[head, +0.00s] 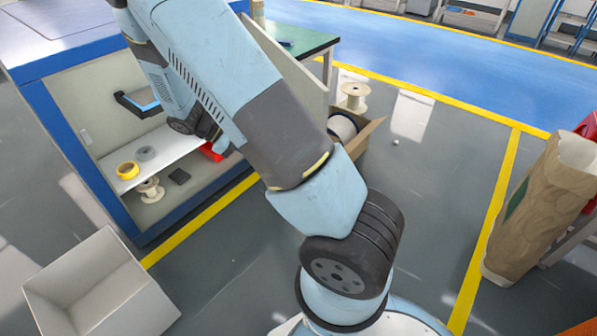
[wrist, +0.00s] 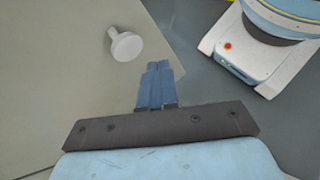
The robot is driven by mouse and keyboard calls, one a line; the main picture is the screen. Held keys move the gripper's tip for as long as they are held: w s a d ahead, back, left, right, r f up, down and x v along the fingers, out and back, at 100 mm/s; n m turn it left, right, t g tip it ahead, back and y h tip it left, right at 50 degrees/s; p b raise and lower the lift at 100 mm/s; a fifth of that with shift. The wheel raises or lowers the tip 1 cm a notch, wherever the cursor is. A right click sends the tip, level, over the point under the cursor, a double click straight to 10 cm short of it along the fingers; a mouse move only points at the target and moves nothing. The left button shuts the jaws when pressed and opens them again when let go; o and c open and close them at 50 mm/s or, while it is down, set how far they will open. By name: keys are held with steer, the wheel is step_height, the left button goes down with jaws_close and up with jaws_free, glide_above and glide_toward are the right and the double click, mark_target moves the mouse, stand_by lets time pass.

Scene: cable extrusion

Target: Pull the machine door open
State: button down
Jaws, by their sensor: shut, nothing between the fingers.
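The machine is a blue-framed cabinet (head: 62,118) at the left in the head view, with its front open and its inside showing. A pale panel (head: 298,76), seemingly its door, stands swung out at the right, partly behind my arm. In the wrist view a pale door face (wrist: 60,70) carries a white round knob (wrist: 126,46). My gripper (wrist: 158,68) has its blue fingers together and empty, right of the knob and apart from it. Contact with the panel cannot be told. My arm hides the gripper in the head view.
Inside the cabinet are a yellow tape roll (head: 127,170), a spool (head: 150,188) and a red bin (head: 212,152). An open white box (head: 98,290) stands on the floor at lower left. A cardboard box (head: 368,138) with spools is beyond my arm.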

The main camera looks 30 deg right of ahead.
steer(key=w+d+f+n+t+h, duration=0.25)
steer(key=f+n+h, duration=0.55)
steer(key=f, duration=0.9)
steer(key=s+d+h, duration=0.1)
steer(key=s+d, duration=0.1)
steer(key=d, duration=1.2)
steer(key=shift+s+d+r+m, duration=0.15)
steer(key=shift+m, duration=0.15)
